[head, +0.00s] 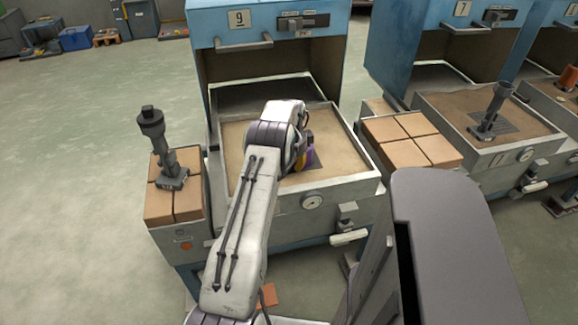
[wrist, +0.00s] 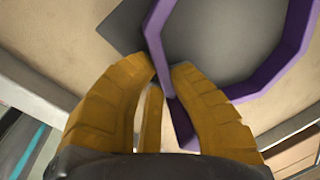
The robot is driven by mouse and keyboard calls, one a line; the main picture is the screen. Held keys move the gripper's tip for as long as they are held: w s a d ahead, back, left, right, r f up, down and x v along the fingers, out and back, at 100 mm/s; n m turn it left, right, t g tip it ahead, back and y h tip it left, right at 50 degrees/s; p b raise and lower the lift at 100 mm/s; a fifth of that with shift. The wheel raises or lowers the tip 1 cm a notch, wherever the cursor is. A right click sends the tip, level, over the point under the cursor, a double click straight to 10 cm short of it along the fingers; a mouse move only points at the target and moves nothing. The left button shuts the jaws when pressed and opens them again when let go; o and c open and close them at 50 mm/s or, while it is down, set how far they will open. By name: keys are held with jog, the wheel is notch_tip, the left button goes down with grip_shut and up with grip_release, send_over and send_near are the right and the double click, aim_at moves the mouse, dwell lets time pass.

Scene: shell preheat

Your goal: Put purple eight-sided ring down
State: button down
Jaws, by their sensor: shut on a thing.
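The purple eight-sided ring (wrist: 293,45) shows large in the wrist view, its near part between the yellow fingers of my gripper (wrist: 163,75). The fingers are shut on the ring's wall. Through and around the ring I see a dark grey square plate (wrist: 220,40) on a sand-coloured bed. In the head view, my gripper (head: 299,161) is over the sandy tray (head: 345,146) of station 9, and a bit of purple ring (head: 309,155) shows beside my arm. My arm hides most of the ring there. I cannot tell whether the ring touches the plate.
A blue machine marked 9 (head: 240,18) stands behind the tray. A stand with brown blocks and a dark grey post-like tool (head: 165,160) is to the left. More brown blocks (head: 410,137) lie to the right. Machine 7's tray (head: 450,105) holds another grey tool (head: 492,112).

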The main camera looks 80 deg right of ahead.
jog(key=shift+s, duration=0.1)
jog(key=shift+f, duration=0.1)
jog(key=c, duration=1.3)
grip_release()
jog(key=r, duration=0.4)
jog(key=a+r, duration=0.1)
jog(key=r, duration=0.7)
jog(key=shift+a+r+b, duration=0.15)
jog(key=shift+a+b, duration=0.15)
jog(key=shift+a, duration=0.05)
